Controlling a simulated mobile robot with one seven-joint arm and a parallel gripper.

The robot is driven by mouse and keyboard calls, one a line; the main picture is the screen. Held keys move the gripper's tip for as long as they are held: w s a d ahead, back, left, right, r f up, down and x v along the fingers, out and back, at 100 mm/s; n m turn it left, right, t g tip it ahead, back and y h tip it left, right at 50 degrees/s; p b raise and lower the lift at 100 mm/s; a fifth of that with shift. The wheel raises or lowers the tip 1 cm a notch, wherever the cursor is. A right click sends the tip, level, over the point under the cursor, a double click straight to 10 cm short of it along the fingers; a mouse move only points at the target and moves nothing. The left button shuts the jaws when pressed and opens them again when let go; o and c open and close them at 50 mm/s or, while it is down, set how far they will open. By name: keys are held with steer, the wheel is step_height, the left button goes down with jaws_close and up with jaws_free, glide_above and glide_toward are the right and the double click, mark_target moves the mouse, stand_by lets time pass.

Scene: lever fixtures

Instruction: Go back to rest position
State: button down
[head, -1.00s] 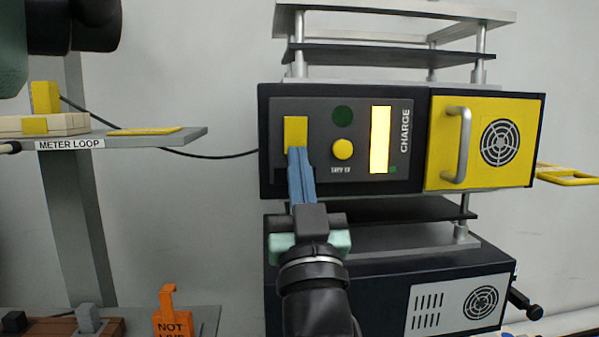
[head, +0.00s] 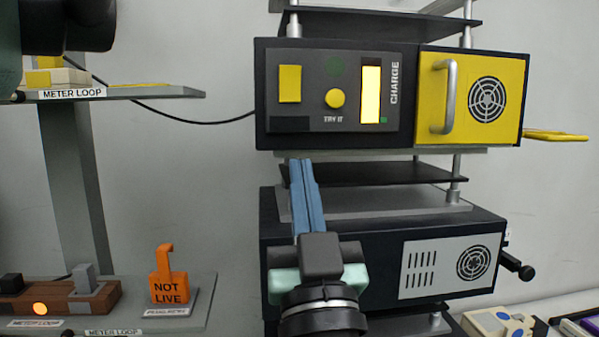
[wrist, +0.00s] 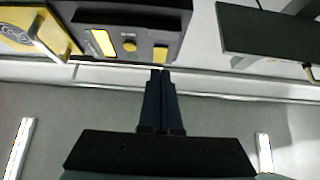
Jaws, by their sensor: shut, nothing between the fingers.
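My gripper (head: 304,165) has blue fingers that are closed together with nothing between them. In the head view it is in front of the rack, with its fingertips just below the charge unit (head: 284,142). The unit's panel has a yellow square (head: 290,84), a round yellow button (head: 335,98) and a lit yellow bar (head: 371,92). In the wrist view the gripper (wrist: 160,72) points toward the wall, apart from the panel, whose yellow button (wrist: 129,46) shows above left.
A yellow door with a silver handle (head: 450,97) is at the unit's right. A lower dark box (head: 340,240) stands behind my gripper. At left are a METER LOOP shelf (head: 150,92), an orange NOT LIVE tag (head: 168,285) and a wooden block with a glowing orange light (head: 40,309).

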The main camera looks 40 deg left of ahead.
steer(key=shift+s+d+f, duration=0.4)
steer(key=shift+d, duration=0.05)
steer(key=shift+s+d, duration=0.1)
steer(key=d+r+m+t+h, duration=0.3)
steer(key=d+h, duration=0.3)
steer(key=d, duration=0.2)
steer(key=s+d+r+m+t+h, duration=0.1)
steer(key=d+r+m+t+h, duration=0.2)
steer(key=d+h, duration=0.4)
steer(key=s+d+r+m+t+h, duration=0.1)
steer(key=d+r+m+t+h, duration=0.2)
steer(key=d+h, duration=0.3)
steer(key=d+t, duration=0.1)
steer(key=d, duration=0.4)
steer(key=shift+s+r+m+t, duration=0.2)
steer(key=shift+m+t, duration=0.1)
steer(key=shift+m, duration=0.1)
